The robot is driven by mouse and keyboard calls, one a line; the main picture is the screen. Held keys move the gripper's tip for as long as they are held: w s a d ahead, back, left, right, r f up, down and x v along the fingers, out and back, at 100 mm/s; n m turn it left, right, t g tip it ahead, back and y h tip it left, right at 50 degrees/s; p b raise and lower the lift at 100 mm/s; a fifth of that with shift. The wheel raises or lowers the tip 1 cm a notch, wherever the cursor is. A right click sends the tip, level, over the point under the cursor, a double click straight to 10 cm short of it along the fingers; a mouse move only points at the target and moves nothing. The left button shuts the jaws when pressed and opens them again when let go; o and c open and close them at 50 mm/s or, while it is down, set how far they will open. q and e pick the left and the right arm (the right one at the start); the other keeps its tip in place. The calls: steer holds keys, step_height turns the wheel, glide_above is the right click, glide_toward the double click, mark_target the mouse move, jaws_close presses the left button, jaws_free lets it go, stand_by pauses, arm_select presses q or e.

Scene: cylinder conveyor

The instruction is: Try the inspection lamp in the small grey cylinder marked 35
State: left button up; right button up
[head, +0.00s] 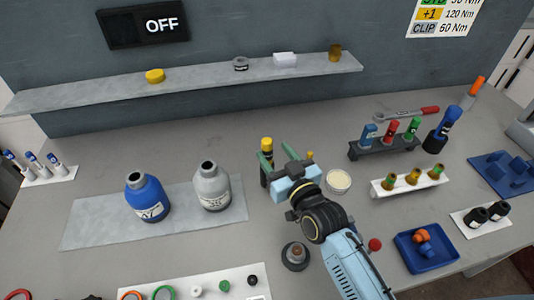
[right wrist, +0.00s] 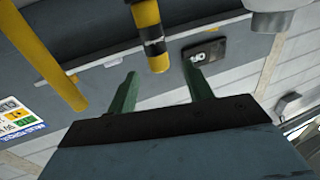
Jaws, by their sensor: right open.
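The grey cylinder (head: 211,187) marked 35 stands upright on a grey mat, with a dark opening on top. A blue cylinder (head: 147,198) stands left of it. A slim black and yellow rod (head: 266,144), which looks like the inspection lamp, stands upright right of the grey cylinder; it also shows banded in the right wrist view (right wrist: 149,22). My right gripper (head: 274,150) is open, its green fingers close to the rod's yellow top. The right wrist view is upside down, and whether the fingers touch the rod is unclear. My left gripper is out of view.
A display (head: 148,25) reading OFF hangs above a shelf (head: 200,82). Right of my gripper are a white round dish (head: 338,181), a dark rack (head: 386,147) and a blue tray (head: 427,251). The grey mat (head: 95,226) has free room at its left.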

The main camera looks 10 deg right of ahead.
mark_target(270, 145)
steer(key=shift+p+x, duration=0.3)
steer(key=shift+x, duration=2.35)
steer(key=shift+d, duration=0.1)
steer(key=shift+c, duration=0.4)
steer(key=c, duration=1)
steer(key=shift+r, duration=0.1)
jaws_close()
steer(key=shift+r, duration=0.1)
